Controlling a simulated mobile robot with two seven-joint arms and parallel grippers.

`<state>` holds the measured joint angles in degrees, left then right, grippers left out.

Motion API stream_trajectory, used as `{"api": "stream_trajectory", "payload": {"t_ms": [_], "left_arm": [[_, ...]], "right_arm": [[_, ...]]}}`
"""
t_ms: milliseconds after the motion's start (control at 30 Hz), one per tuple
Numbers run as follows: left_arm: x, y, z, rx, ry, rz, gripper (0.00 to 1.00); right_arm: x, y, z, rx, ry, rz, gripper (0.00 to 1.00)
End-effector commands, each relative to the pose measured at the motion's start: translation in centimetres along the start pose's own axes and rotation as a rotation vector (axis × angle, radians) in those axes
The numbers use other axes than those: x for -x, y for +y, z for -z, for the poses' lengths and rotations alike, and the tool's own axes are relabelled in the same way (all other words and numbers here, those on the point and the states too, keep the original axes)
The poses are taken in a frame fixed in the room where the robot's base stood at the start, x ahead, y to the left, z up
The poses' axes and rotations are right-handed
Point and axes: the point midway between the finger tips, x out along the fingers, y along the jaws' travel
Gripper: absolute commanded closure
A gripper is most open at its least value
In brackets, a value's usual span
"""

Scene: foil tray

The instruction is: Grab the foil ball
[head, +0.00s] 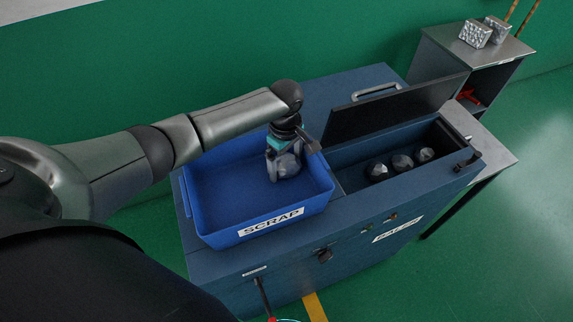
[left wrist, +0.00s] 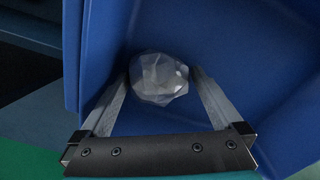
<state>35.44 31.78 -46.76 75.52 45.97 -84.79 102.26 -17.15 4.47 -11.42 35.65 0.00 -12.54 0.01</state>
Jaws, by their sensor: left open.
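A grey, faceted foil ball (head: 288,164) is in the blue bin marked SCRAP (head: 215,231), towards its right end. It also shows in the left wrist view (left wrist: 158,78) against the blue bin wall and floor. My left gripper (head: 284,175) reaches down into the bin from above. In the left wrist view its two fingers (left wrist: 162,74) are apart, one on each side of the ball, and the ball sits between their tips. Whether either finger touches it I cannot tell. My right gripper does not show.
The bin stands on a dark blue bench (head: 350,215). To its right is an open compartment (head: 345,178) with three dark faceted lumps (head: 402,162) and a raised black lid (head: 395,110). A grey cabinet (head: 470,50) with two crumpled metal blocks (head: 476,34) stands at the back right.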

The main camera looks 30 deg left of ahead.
Motion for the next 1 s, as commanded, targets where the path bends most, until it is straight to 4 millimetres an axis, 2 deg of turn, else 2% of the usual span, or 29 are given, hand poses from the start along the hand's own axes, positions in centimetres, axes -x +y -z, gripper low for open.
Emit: {"api": "stream_trajectory", "payload": {"t_ms": [167,733,1000], "left_arm": [[0.02,0.00,-0.01,0.000,0.000,0.000,0.00],[0.06,0.00,0.02,0.000,0.000,0.000,0.64],[0.19,0.03,0.03,0.000,0.000,-0.001,0.65]], "right_arm": [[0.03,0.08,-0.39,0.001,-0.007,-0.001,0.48],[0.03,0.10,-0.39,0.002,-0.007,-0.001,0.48],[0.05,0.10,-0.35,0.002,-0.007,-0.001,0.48]]}}
